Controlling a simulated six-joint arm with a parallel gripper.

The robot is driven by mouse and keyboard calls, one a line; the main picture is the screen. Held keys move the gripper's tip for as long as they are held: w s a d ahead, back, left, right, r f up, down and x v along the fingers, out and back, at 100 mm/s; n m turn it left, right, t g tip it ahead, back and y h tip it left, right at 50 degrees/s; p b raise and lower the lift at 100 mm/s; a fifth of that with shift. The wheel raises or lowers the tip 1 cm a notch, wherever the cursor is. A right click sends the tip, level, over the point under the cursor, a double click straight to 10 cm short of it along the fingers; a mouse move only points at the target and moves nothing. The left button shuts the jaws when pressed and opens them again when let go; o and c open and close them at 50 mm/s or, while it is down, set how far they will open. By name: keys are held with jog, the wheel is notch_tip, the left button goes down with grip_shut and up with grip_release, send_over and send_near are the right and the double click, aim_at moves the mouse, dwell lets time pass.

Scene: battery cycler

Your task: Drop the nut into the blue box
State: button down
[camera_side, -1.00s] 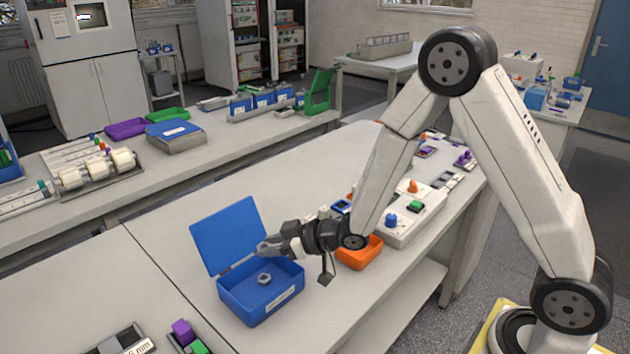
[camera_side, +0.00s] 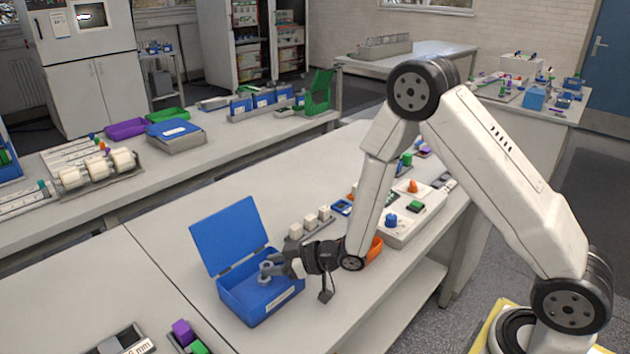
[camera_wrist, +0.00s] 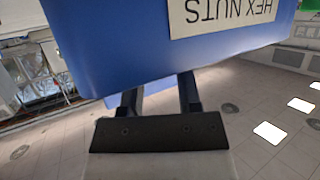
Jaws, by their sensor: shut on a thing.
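The blue box (camera_side: 255,312) stands on the near bench with its lid (camera_side: 228,236) raised at the back. My gripper (camera_side: 268,268) reaches into the box from the right, low over its floor. It is shut on a grey nut, small and hard to make out at the fingertips. A grey nut shape (camera_side: 264,281) shows inside the box, right below the fingertips; I cannot tell whether they touch.
An orange bin (camera_side: 375,248) sits behind my wrist, partly hidden. A row of white blocks (camera_side: 310,222) and a white device with a blue knob (camera_side: 391,220) stand farther back. Purple and green blocks (camera_side: 183,332) lie at the front.

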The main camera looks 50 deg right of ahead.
jog(key=shift+c, duration=1.1)
grip_release()
jog(key=shift+s, duration=0.1)
jog(key=v, duration=0.7)
jog(key=shift+s+d, duration=0.2)
jog(key=shift+s, duration=0.05)
jog(key=shift+d+r, duration=0.1)
jog(key=shift+r, duration=0.05)
jog(key=s+d+r+m+g+h, duration=0.2)
jog(key=s+m+g+h, duration=0.1)
jog(key=s, duration=0.3)
jog(key=s+d+r+m+g+h, duration=0.2)
jog(key=s+d+m+g+h, duration=0.1)
jog(key=s+g, duration=0.3)
jog(key=shift+s+d+h, duration=0.25)
jog(key=shift+s+h, duration=0.05)
jog(key=shift+s, duration=0.25)
